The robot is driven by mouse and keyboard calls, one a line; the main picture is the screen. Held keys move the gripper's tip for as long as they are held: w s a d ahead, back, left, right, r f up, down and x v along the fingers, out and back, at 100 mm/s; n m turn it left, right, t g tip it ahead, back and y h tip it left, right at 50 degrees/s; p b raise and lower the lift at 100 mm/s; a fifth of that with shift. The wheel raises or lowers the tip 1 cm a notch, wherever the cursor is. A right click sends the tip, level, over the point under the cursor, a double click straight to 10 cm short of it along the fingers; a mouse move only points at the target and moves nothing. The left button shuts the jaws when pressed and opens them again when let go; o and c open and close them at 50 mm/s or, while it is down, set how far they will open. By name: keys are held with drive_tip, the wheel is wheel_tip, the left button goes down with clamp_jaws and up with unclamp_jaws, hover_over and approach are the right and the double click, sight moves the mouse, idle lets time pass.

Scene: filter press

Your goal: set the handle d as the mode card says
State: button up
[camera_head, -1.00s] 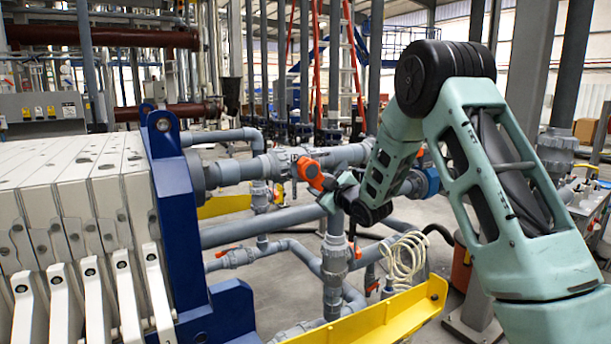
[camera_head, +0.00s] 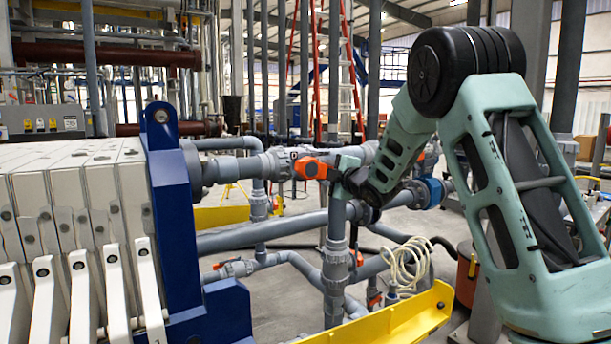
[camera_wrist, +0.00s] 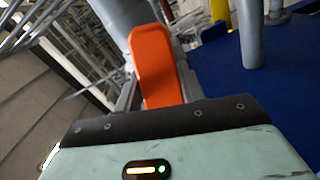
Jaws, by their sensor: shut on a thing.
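The orange handle d (camera_head: 311,168) sits on a grey valve on the upper grey pipe, beside a small "D" tag (camera_head: 294,156). It lies roughly level, along the pipe. My gripper (camera_head: 338,172) is shut on its right end. In the wrist view the handle (camera_wrist: 155,65) stands between the fingers, which are mostly hidden behind my wrist housing. The mode card cannot be made out in these frames.
White filter plates and a blue press frame (camera_head: 168,200) stand at the left. Grey pipes run below, with another orange handle (camera_head: 228,263). A yellow beam (camera_head: 400,318) and a coiled cream hose (camera_head: 408,262) are at the lower right.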

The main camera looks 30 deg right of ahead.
drive_tip(key=r+n+b, duration=0.1)
drive_tip(key=n+b, duration=0.1)
drive_tip(key=b, duration=0.1)
drive_tip(key=shift+d+r, duration=0.15)
drive_tip(key=shift+r, duration=0.25)
drive_tip(key=shift+r+n+b, duration=0.3)
drive_tip(key=shift+r+n, duration=0.2)
drive_tip(key=shift+n, duration=0.4)
drive_tip(key=o, duration=1.1)
drive_tip(key=shift+o, duration=0.2)
drive_tip(key=shift+s+f, duration=0.15)
drive_tip(key=shift+f, duration=0.15)
drive_tip(key=s+b, duration=0.3)
drive_tip(key=s, duration=0.3)
drive_tip(key=shift+s, duration=0.35)
drive_tip(key=shift+f, duration=0.1)
